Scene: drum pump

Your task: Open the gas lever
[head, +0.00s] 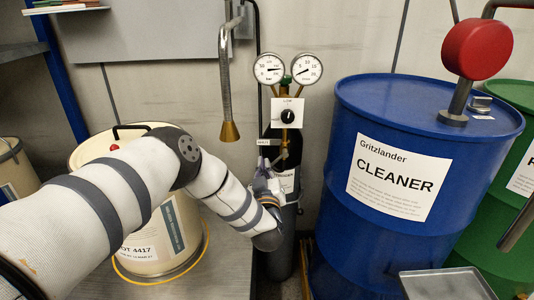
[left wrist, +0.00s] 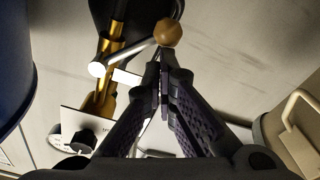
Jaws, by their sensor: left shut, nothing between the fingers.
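The gas lever is a thin metal rod (left wrist: 130,52) with a tan ball knob (left wrist: 168,32) at its end, seen in the left wrist view. It joins brass pipework (left wrist: 106,85) at the gas cylinder (head: 281,255). In the head view my gripper and wrist hide most of the lever. My left gripper (left wrist: 163,68) is shut and empty, its fingertips just beside the ball knob; I cannot tell whether they touch it. In the head view the left gripper (head: 264,178) is in front of the cylinder's upper part. My right gripper is not in view.
Two round gauges (head: 269,69) and a white plate with a black knob (head: 288,115) sit above the cylinder. A hanging pipe with a brass nozzle (head: 229,131) is left of them. A blue CLEANER drum (head: 335,190) stands right; a cream drum (head: 185,235) stands left under my arm.

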